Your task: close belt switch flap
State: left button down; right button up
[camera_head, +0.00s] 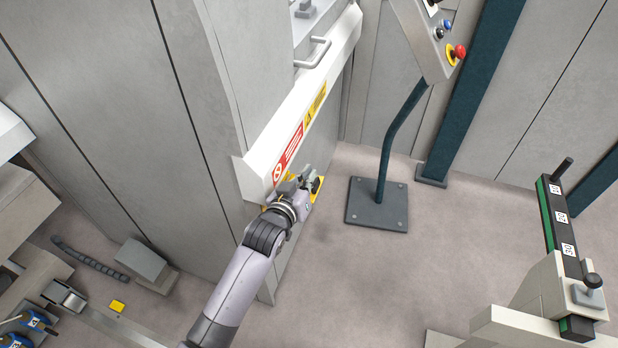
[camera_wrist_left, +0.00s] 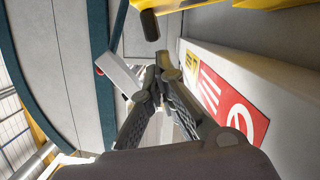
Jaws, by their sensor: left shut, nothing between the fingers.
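A yellow switch unit (camera_head: 318,188) sits low at the side of the machine, under the white ledge, mostly hidden behind my left gripper. In the left wrist view its yellow part (camera_wrist_left: 235,12) crosses the top right, with a black knob (camera_wrist_left: 150,25) beside it. I cannot tell clearly which part is the flap or how far it is open. My left gripper (camera_head: 304,177) is shut and empty, right at the switch unit. In the left wrist view the closed fingertips (camera_wrist_left: 157,68) are below the knob, apart from it in the picture. My right gripper is not in view.
The white ledge (camera_head: 250,172) with red and yellow labels runs just above my gripper. A control panel (camera_head: 425,45) stands on a post with a dark base plate (camera_head: 377,204) to the right. A green-edged rail (camera_head: 560,220) is at far right. The floor between is clear.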

pick_arm(q)
jog(key=shift+s+d, duration=0.1)
jog(key=shift+f, duration=0.1)
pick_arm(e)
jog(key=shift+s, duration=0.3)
pick_arm(q)
jog(key=shift+d, duration=0.1)
jog(key=shift+d+f+m, duration=0.15)
jog(key=shift+f+m, duration=0.15)
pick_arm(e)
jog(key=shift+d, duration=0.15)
